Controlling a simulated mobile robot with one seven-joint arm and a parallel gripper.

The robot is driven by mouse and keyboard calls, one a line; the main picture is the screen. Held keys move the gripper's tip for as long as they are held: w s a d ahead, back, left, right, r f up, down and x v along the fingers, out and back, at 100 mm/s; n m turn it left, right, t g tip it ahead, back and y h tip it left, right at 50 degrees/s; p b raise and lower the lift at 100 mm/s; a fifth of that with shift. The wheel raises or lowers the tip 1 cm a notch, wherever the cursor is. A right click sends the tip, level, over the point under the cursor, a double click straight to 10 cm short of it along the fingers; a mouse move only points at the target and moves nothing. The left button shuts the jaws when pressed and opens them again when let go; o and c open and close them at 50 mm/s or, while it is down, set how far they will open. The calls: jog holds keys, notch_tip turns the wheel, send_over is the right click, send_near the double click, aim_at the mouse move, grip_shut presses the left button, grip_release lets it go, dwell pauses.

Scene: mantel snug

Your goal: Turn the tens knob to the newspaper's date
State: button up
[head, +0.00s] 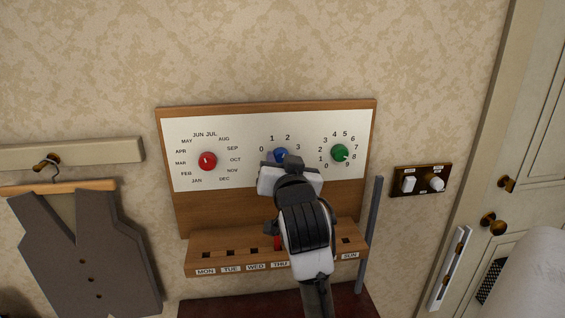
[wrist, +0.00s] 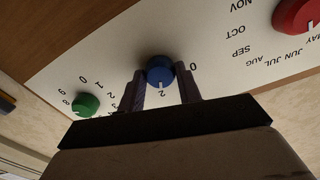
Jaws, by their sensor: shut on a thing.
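The tens knob is the blue knob (head: 280,155) in the middle of the white dial panel (head: 244,127), with the numbers 0 to 3 around it. My gripper (head: 284,163) is in front of it and hides its lower part. In the wrist view, which is upside down, the two fingers (wrist: 162,78) stand on either side of the blue knob (wrist: 160,68) and are shut on it. The knob's white mark points at or close to the 2. My finger hides the 1 in that view. I see no newspaper in either view.
A red month knob (head: 208,161) is left of the blue knob and a green units knob (head: 340,153) is right. Below is a wooden ledge (head: 215,242) with weekday slots and a red peg (head: 277,242). A grey upright bar (head: 370,235) stands at right.

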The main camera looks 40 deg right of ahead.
jog(key=shift+n, duration=0.3)
jog(key=n+b, duration=0.2)
jog(key=n, duration=0.1)
jog(key=shift+f+b, duration=0.15)
jog(key=shift+b, duration=0.15)
jog(key=shift+n+b, duration=3.4)
jog(key=shift+n, duration=3.6)
jog(key=o, duration=1)
jog(key=shift+r, duration=0.2)
